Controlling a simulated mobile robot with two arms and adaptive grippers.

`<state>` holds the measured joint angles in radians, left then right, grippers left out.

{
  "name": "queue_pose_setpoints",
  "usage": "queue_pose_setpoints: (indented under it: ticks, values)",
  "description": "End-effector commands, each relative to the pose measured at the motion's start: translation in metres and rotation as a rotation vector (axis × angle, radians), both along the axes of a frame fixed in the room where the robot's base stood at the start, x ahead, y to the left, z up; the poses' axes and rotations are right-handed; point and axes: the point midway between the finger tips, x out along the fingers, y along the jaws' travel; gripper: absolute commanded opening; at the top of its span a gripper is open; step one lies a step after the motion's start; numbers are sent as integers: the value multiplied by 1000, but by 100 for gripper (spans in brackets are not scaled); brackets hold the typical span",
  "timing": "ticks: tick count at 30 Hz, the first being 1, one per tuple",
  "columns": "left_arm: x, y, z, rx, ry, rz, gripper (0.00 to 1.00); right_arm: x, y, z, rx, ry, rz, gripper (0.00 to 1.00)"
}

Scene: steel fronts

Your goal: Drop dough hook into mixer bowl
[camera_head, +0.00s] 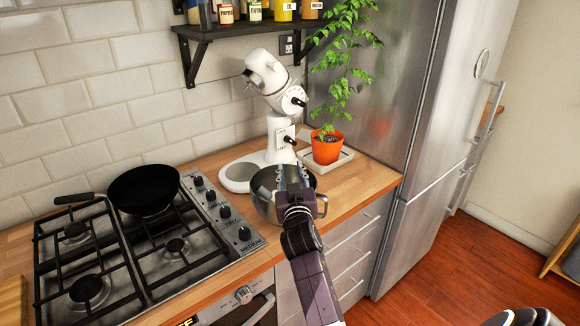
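The white stand mixer (281,138) stands on the wooden counter with its head tilted up. The steel mixer bowl (263,187) is on the counter in front of the mixer, beside its round base plate (237,177), and not on it.
A gas hob (150,247) with a black pan (143,189) is left of the bowl. A potted plant (326,149) on a white tray stands right of the mixer, beside the steel fridge (405,105). A shelf (240,28) with jars hangs above.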

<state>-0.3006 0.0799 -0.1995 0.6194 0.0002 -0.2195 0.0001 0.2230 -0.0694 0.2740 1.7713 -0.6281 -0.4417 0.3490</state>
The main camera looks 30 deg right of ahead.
Motion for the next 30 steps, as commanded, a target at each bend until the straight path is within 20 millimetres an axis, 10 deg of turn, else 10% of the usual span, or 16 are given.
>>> queue_pose_setpoints:
  ticks: [9,30]
  values:
    - [1,0,0,0,-1,-1,40,-33,19,0,1,0,1,30]
    - [7,-4,1,-4,-8,0,40,-36,20,0,0,0,0,30]
